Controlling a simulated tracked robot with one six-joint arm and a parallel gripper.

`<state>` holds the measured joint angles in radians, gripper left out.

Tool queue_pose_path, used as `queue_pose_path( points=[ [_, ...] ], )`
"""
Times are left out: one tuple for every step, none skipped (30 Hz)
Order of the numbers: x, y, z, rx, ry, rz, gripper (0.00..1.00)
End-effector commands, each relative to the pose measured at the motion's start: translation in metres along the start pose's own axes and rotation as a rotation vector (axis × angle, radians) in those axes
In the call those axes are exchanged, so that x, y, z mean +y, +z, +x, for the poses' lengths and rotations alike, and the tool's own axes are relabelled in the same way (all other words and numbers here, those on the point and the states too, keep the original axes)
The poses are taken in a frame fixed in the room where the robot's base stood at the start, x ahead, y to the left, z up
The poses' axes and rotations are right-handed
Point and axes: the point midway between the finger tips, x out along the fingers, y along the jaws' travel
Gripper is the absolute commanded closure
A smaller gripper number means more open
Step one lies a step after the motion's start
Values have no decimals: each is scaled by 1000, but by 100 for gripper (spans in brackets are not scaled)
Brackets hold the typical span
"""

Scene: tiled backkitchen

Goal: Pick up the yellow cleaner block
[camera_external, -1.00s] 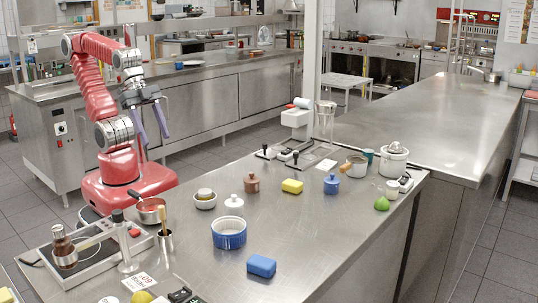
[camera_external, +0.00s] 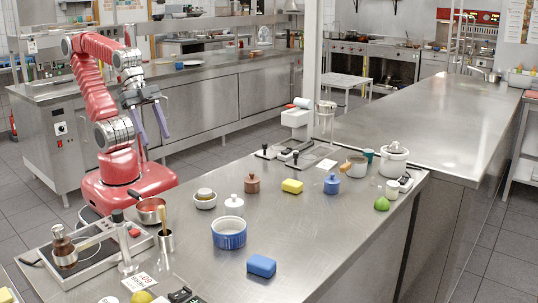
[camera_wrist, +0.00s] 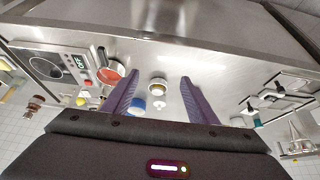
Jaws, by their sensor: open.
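The yellow cleaner block (camera_external: 292,186) lies on the steel counter in the external view, between a brown lidded pot and a blue lidded pot. My gripper (camera_external: 155,139) hangs in the air at the counter's far left side, well left of the block. Its two purple fingers are apart and empty, and they also show in the wrist view (camera_wrist: 157,76). Nothing hides the block in the external view.
Around the block stand the brown pot (camera_external: 252,183), blue pot (camera_external: 331,185), white lidded pot (camera_external: 234,205), blue bowl (camera_external: 229,236) and a blue block (camera_external: 261,266). A red pan (camera_external: 150,212) and hot plate (camera_external: 100,252) are near my base. The counter right of the blue bowl is clear.

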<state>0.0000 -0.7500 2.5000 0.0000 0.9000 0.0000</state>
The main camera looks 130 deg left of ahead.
Motion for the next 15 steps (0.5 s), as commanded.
queue_pose_path(
  points=[
    [0, 0, 0, 0, 0, 0, 47],
    [0, 0, 0, 0, 0, 0, 47],
    [0, 0, 0, 0, 0, 0, 47],
    [0, 0, 0, 0, 0, 0, 47],
    [0, 0, 0, 0, -1, 0, 47],
    [-1, -1, 0, 2, -3, -2, 47],
    [-2, -2, 1, 4, -7, -4, 47],
    [-4, -4, 2, 7, -12, -7, 47],
    [-8, -8, 5, 15, -22, -12, 47],
    [-12, -10, 7, 21, -31, -16, 47],
    [-16, -14, 10, 30, -41, -22, 47],
    [-23, -21, 14, 44, -59, -29, 47],
    [-29, -26, 18, 55, -74, -36, 47],
    [-36, -31, 22, 69, -90, -42, 47],
    [-46, -40, 28, 89, -112, -52, 47]
  ],
)
